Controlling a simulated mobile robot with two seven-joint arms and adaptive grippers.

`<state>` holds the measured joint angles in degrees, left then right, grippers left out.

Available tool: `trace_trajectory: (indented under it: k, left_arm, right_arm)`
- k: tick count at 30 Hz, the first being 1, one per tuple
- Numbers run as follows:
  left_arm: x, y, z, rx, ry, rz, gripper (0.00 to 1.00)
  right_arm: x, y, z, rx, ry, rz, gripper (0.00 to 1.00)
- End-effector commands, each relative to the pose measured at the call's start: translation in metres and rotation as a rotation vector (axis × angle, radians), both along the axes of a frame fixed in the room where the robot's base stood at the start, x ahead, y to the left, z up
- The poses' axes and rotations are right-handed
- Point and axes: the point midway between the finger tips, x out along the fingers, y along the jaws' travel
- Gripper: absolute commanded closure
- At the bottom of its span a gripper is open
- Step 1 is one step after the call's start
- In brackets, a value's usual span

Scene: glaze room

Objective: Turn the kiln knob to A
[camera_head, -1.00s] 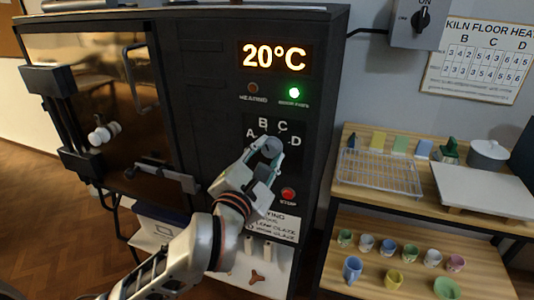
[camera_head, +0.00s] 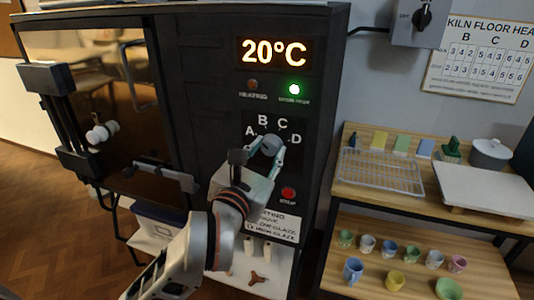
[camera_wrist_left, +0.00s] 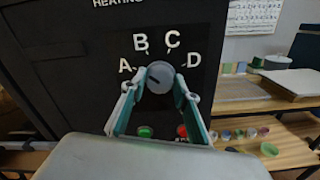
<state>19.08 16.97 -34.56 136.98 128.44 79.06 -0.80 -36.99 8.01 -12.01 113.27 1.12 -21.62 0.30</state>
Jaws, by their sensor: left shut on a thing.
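The kiln knob (camera_head: 267,146) is a round grey dial on the black panel, below the letters A, B, C and D. My left gripper (camera_head: 266,151) is shut on the knob, one finger at each side of it. In the left wrist view the knob (camera_wrist_left: 159,77) sits between the teal-and-grey fingertips (camera_wrist_left: 163,80). A short dark mark shows on the left part of its face, roughly on the A side; its exact heading is hard to tell. My right gripper is not in view.
The kiln display (camera_head: 274,53) reads 20°C, with a lit green lamp (camera_head: 294,89) below it. A red stop button (camera_head: 288,193) lies just below right of my gripper. A wooden shelf (camera_head: 350,201) with cups stands at the right.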

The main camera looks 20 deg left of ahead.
Motion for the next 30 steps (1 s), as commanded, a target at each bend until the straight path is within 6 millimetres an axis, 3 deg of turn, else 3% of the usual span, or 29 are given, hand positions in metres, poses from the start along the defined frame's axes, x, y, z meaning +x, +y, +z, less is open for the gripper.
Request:
trace_trajectory:
  k: [12, 30]
  left_arm:
    - [0.002, 0.003, 0.004, -0.247, -0.004, 0.006, 0.91]
    - [0.002, 0.003, 0.007, -0.303, -0.006, 0.006, 0.91]
  right_arm:
    - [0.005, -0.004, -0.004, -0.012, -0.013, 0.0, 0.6]
    - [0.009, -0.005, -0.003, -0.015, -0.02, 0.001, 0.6]
